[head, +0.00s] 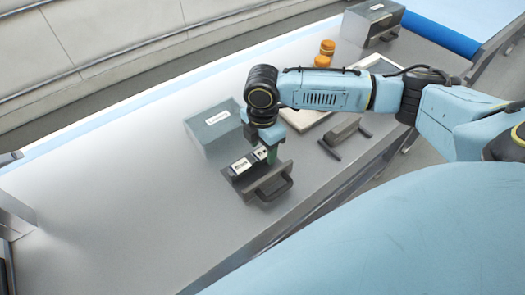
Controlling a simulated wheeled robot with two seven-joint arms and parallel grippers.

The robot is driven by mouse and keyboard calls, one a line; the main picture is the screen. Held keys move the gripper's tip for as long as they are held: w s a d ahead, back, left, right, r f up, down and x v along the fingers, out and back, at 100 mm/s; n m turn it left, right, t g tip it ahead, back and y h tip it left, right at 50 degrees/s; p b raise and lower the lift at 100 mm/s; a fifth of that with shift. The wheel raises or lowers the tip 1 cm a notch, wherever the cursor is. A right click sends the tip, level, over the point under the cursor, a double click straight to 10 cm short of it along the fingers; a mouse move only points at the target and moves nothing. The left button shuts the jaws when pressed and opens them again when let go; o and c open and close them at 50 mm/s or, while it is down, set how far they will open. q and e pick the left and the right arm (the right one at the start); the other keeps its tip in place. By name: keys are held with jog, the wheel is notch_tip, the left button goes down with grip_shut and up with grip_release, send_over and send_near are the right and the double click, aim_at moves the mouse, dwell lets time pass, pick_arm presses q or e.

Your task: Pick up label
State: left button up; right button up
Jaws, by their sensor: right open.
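A white label-like piece with dark marks (241,166) lies in the open grey drawer (268,190), which has a dark handle and sticks out from a grey box (209,125). A second small white piece (260,153) lies beside it, close to my gripper. My right gripper (271,157) points down over the back right part of the drawer. It is open; its fingertips are small and partly hidden, and I cannot tell whether they touch anything. A green bit shows at the fingers. My left gripper is not in view.
Another dark-handled grey piece (345,134) lies right of the drawer, next to a pale tray (309,119) partly behind my arm. The left of the grey table (120,190) is clear.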

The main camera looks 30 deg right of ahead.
jog(key=shift+f, duration=0.15)
dwell(0.3)
jog(key=c, duration=0.8)
jog(key=shift+o, duration=0.2)
